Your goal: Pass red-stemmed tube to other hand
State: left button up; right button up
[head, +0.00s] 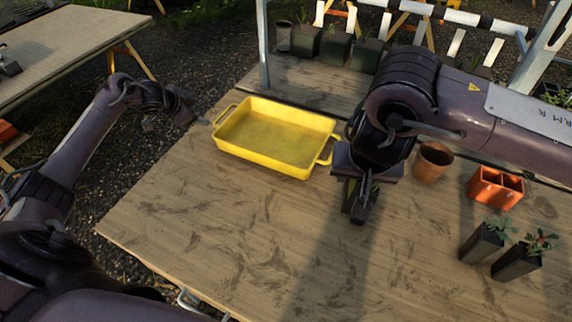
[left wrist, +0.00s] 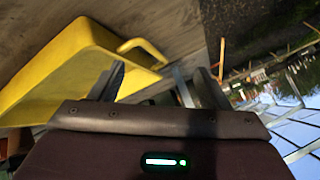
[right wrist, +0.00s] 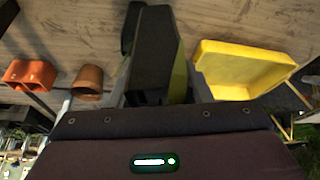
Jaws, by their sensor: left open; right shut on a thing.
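My right gripper (head: 360,195) is shut on a dark square tube (right wrist: 155,55), held over the table in front of the yellow tray. Some green shows beside the tube in the right wrist view. Its stem is hidden, so I cannot tell its colour. My left gripper (head: 185,117) is open and empty, off the left end of the tray; its parted fingers also show in the left wrist view (left wrist: 165,85). The two grippers are well apart. Two more dark tubes with plants, a nearer one (head: 517,263) and a farther one (head: 480,243), stand at the right.
The yellow tray (head: 222,145) looks empty. A terracotta pot (head: 432,163) and an orange divided holder (head: 495,188) stand on the right of the table (head: 220,235). Several dark pots (head: 335,50) stand at the back. The table's front middle is clear.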

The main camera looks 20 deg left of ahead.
pick_arm(q)
jog(key=w+d+r+t+h, duration=0.2)
jog(key=d+r+h, duration=0.1)
jog(key=d+r, duration=0.35)
jog(key=w+d+r+t+h, duration=0.3)
jog(key=d+r, duration=0.2)
jog(key=r, duration=0.3)
jog(key=m+g+h, duration=0.8)
jog(key=g+h, duration=0.2)
jog(key=h, duration=0.1)
send_near(354, 190)
jog(key=shift+t, duration=0.3)
jog(key=x, duration=0.3)
jog(key=w+x, duration=0.1)
jog(key=x, duration=0.2)
jog(key=w+x, duration=0.1)
jog(key=x, duration=0.2)
jog(key=shift+s+a+r, duration=0.1)
jog(key=shift+a+r, duration=0.2)
jog(key=shift+r, duration=0.05)
